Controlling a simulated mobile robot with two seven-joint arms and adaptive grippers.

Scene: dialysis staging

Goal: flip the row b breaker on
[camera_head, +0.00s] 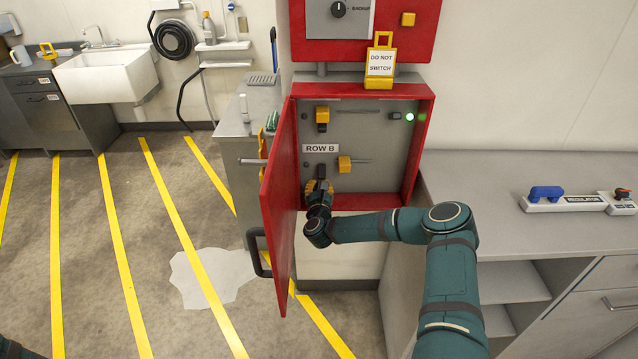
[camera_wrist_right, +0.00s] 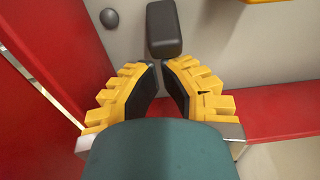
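The red breaker cabinet (camera_head: 422,160) stands open on the wall, its red door (camera_head: 281,200) swung out to the left. Inside, a white ROW B label (camera_head: 320,148) sits above a dark grey block-shaped lever (camera_wrist_right: 163,28), which I take to be the row B breaker. In the head view this lever is small and partly hidden by the gripper. My right gripper (camera_head: 319,186) is inside the cabinet's lower left, just below the lever. In the wrist view its yellow fingers (camera_wrist_right: 160,70) are slightly apart, with nothing between them; the lever lies beyond the tips. My left gripper is out of view.
A green light (camera_head: 409,117) glows at upper right. A grey counter (camera_head: 480,190) stands right.

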